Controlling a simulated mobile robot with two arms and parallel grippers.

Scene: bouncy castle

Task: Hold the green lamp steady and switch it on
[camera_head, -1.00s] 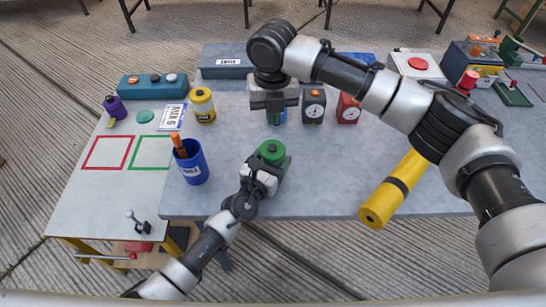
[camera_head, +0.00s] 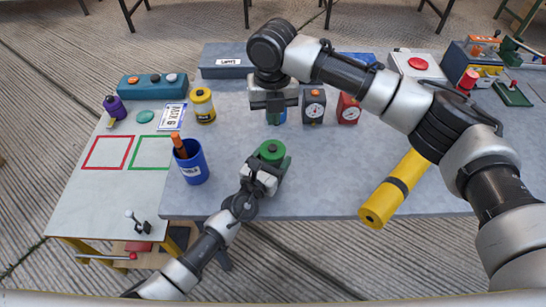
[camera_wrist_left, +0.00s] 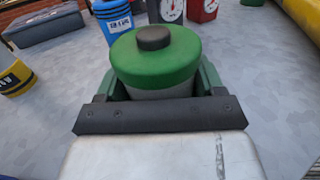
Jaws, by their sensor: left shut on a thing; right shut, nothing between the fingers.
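The green lamp (camera_head: 272,151) stands upright on the grey table near its front edge. It has a green cap with a dark round button on top, seen large in the left wrist view (camera_wrist_left: 155,62). My left gripper (camera_head: 264,172) is shut on the lamp from the front, its fingers on either side of the body below the cap. My right gripper (camera_head: 275,108) is shut and empty, farther back over the table, behind the lamp and apart from it. It partly hides a blue labelled container behind it. Whether the lamp is lit cannot be told.
A blue cup (camera_head: 191,163) holding an orange-brown object stands left of the lamp. A yellow canister (camera_head: 203,106) stands farther back. A dark timer (camera_head: 313,106) and a red timer (camera_head: 348,109) stand behind right. A yellow cylinder (camera_head: 396,188) lies at the right front. The table around the lamp is clear.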

